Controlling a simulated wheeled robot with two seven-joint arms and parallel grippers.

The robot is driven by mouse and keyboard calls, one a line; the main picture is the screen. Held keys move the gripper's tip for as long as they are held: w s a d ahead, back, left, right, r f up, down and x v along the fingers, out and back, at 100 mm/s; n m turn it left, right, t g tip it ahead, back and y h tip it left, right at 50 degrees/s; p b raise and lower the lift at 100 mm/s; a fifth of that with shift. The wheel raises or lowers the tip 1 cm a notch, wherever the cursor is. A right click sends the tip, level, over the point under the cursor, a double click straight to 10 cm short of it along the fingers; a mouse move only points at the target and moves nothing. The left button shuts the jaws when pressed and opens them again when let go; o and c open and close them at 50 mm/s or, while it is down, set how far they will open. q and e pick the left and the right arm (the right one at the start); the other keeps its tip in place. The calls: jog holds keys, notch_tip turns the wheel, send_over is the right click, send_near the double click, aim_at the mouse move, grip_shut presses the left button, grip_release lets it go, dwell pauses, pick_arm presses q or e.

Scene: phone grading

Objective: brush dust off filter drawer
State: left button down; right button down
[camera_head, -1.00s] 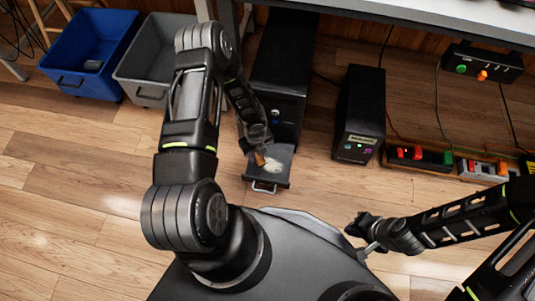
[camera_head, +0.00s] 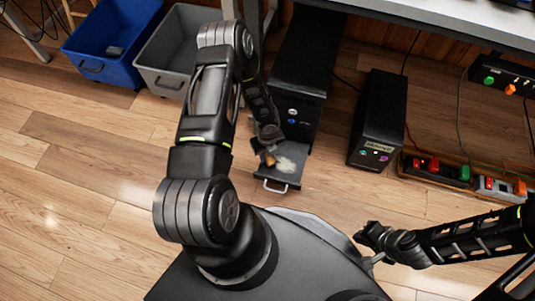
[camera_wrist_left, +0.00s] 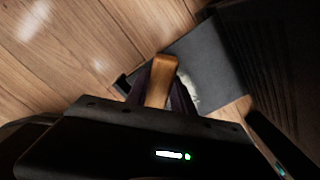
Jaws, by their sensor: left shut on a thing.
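The filter drawer (camera_head: 271,177) is pulled out from the base of a black tower unit (camera_head: 301,75), with a metal handle at its front. A pale patch of dust (camera_head: 286,165) lies on it. My left gripper (camera_head: 270,150) is over the drawer's left side, shut on a brush with a wooden handle (camera_wrist_left: 161,80). In the left wrist view the drawer (camera_wrist_left: 212,55) is a dark plate beyond the handle, and the pale patch (camera_wrist_left: 188,90) shows beside it. I cannot tell whether bristles touch the drawer.
A blue bin (camera_head: 110,45) and a grey bin (camera_head: 165,60) stand at the upper left. A second black unit (camera_head: 379,115) stands right of the drawer. A power strip (camera_head: 435,172) with red switches and cables lies further right. The wooden floor in front is clear.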

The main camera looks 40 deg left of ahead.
aim_at(296, 169)
pick_arm(q)
jog(key=shift+f+b, duration=0.85)
jog(key=shift+f, duration=0.15)
dwell(0.6)
jog(key=shift+w+d+r+b, duration=0.1)
jog(key=shift+w+d+b, duration=0.2)
jog(key=shift+d, duration=0.6)
jog(key=shift+w+d+b, duration=0.1)
jog(key=shift+w+d, duration=0.25)
jog(key=shift+d, duration=0.55)
jog(key=shift+d, duration=0.1)
jog(key=shift+w+d+b, duration=0.25)
jog(key=shift+d+b, duration=0.05)
jog(key=shift+d, duration=0.35)
jog(key=shift+w+d+b, duration=0.25)
jog(key=shift+d, duration=0.4)
jog(key=shift+w+d, duration=0.1)
jog(key=shift+d, duration=0.3)
jog(key=shift+w+d+b, duration=0.25)
jog(key=shift+w+d, duration=0.1)
jog(key=shift+d, duration=0.55)
jog(key=shift+w+d+b, duration=0.25)
jog(key=shift+w+d, duration=0.05)
jog(key=shift+d, duration=0.55)
